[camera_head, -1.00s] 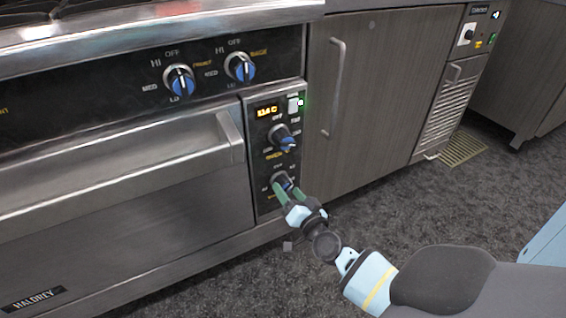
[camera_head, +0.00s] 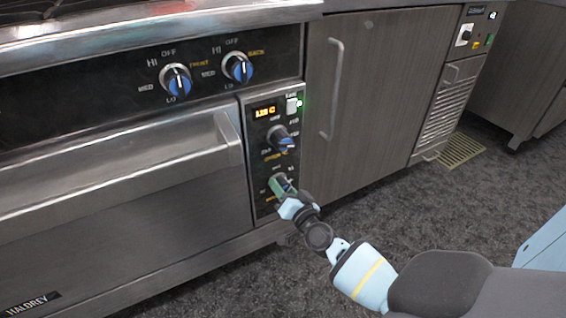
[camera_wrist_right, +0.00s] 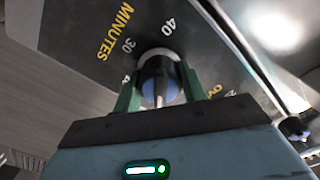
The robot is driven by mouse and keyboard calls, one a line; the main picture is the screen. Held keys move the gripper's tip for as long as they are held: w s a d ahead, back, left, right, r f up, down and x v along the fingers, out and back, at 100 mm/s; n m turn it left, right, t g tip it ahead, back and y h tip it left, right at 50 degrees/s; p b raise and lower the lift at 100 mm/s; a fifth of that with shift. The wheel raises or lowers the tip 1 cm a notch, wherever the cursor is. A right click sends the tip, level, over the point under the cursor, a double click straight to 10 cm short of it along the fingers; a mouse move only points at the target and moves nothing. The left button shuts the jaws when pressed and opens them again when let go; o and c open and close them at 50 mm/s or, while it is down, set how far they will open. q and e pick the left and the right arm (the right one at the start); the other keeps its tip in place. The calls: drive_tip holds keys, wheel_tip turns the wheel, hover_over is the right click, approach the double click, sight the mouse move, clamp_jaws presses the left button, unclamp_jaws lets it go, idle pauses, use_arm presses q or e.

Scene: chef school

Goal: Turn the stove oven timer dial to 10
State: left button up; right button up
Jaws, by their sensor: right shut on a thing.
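The oven timer dial (camera_wrist_right: 159,80) is the lowest knob on the stove's narrow control panel (camera_head: 265,207). In the right wrist view it is a dark and blue knob with a pale pointer, between two green fingers. Printed marks around it read MINUTES, 30, 40 and part of a 2; a 10 mark is not legible. My right gripper (camera_head: 282,186) is shut on the dial, a finger on each side, and mostly hides it in the head view. It also shows in the right wrist view (camera_wrist_right: 158,92). My left gripper is not in view.
Above the timer is the oven temperature knob (camera_head: 280,138), with a lit display (camera_head: 265,112) and a switch (camera_head: 292,106) with a green light. The oven door handle (camera_head: 229,138) sticks out just left of the panel. The floor in front is clear.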

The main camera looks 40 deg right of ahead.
drive_tip(key=shift+m, duration=0.7)
drive_tip(key=o, duration=1)
drive_tip(key=shift+c, duration=0.2)
drive_tip(key=p+v, duration=0.2)
drive_tip(key=v, duration=0.6)
drive_tip(key=shift+w, duration=0.1)
